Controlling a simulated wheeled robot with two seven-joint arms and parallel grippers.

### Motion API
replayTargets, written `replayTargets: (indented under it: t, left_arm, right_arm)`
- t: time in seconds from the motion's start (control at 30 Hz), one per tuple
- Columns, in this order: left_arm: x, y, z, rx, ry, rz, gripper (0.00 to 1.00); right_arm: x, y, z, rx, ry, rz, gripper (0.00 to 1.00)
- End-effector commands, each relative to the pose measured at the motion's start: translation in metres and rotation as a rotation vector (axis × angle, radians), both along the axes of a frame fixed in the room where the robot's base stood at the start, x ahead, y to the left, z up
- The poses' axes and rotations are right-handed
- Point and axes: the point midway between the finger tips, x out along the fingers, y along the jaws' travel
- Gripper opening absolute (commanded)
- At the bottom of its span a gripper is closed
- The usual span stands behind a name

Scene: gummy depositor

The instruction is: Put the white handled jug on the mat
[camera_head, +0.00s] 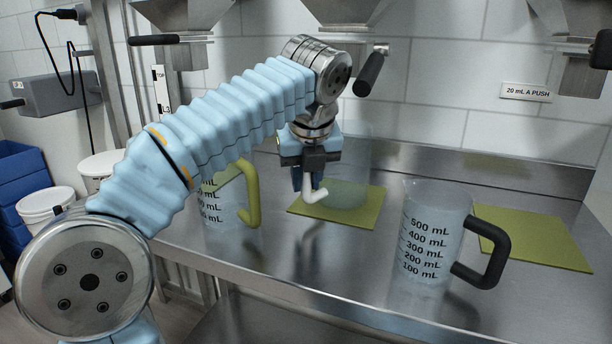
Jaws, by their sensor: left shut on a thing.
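The white handled jug (350,175) is a clear, faint cylinder standing upright over the middle green mat (352,219). Its white handle (315,195) points to the left and toward me. My left gripper (309,180) points down and is shut on this handle. The jug's base appears within the mat's outline; I cannot tell whether it touches the mat or is slightly above it. My right gripper is not in view.
A jug with a black handle (430,235) stands at the front right, and a yellow-green handled jug (228,215) is partly behind my left arm. Another green mat (540,238) lies empty at right. Metal depositor hoppers (345,10) with levers hang above the steel counter (330,265).

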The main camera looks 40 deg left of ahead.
Motion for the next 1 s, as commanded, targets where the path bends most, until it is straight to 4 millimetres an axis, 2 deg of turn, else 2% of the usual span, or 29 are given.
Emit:
replayTargets:
  t: [0.03,0.07,0.2,0.47,0.57,0.8,1.0]
  left_arm:
    - [0.0,0.0,-0.002,0.0,0.0,0.0,0.0]
    - [0.0,0.0,-0.002,0.0,0.0,0.0,0.28]
    - [0.0,0.0,-0.001,0.0,0.0,0.0,0.49]
    - [0.0,0.0,0.0,0.0,0.0,0.0,0.49]
    - [-0.001,-0.001,0.006,0.0,-0.003,-0.001,0.49]
    - [-0.012,-0.013,0.045,-0.001,-0.004,-0.002,0.49]
    - [-0.02,-0.02,0.067,0.0,-0.001,0.0,0.49]
  right_arm:
    - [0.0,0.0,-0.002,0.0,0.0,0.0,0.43]
    - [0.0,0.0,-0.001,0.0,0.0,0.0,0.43]
    - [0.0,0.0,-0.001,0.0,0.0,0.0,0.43]
    - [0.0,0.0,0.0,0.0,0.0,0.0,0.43]
    - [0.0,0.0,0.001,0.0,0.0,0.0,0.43]
    - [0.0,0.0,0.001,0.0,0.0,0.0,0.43]
    - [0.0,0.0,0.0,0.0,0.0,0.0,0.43]
